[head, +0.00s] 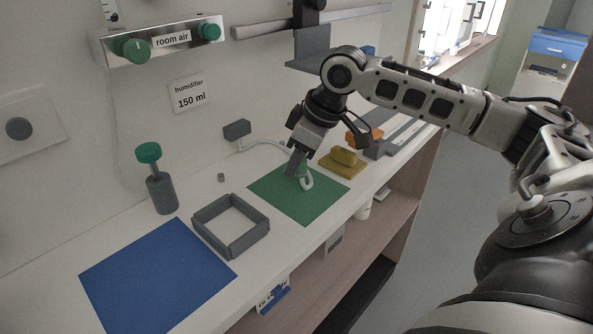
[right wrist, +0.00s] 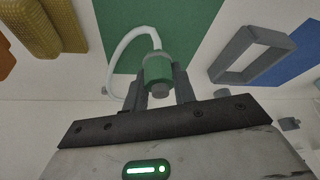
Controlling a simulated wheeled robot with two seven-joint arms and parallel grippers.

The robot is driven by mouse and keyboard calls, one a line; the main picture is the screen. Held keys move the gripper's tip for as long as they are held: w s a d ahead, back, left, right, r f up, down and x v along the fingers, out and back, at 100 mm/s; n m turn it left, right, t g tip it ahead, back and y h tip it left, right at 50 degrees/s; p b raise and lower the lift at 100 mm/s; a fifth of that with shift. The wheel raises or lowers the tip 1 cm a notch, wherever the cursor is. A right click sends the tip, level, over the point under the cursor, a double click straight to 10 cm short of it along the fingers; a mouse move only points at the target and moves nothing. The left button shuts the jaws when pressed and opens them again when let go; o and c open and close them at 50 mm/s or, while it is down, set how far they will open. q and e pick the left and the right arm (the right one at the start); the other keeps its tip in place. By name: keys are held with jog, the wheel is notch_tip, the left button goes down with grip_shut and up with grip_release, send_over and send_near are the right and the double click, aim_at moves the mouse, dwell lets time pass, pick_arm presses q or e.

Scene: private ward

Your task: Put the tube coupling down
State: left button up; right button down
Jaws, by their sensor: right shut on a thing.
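My right gripper (head: 299,172) is shut on the tube coupling and is over the green mat (head: 325,197). In the right wrist view the tube coupling (right wrist: 158,69) is a green cylinder with a grey end, held between the fingers of my right gripper (right wrist: 160,88). A pale tube (right wrist: 120,58) curves from it. In the head view the fingers mostly hide the coupling, and I cannot tell whether it touches the mat. The tube (head: 262,144) also shows running along the counter from a grey wall block (head: 237,130). My left gripper is out of view.
A grey square frame (head: 258,241) and a blue mat (head: 155,278) lie left of the green mat. A grey bottle with a green top (head: 160,192) stands near the wall. A yellow block (head: 343,163) sits just right of the green mat. The counter's front edge is close.

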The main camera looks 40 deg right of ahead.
aim_at(296, 174)
notch_tip(296, 174, down, 3)
jog(key=shift+w+f, duration=0.1)
jog(key=shift+f, duration=0.1)
jog(key=shift+f, duration=0.2)
jog(key=c, duration=1.1)
grip_release()
jog(key=shift+c, duration=0.2)
jog(key=shift+r, duration=0.1)
jog(key=v, duration=1.2)
jog(key=shift+r, duration=0.1)
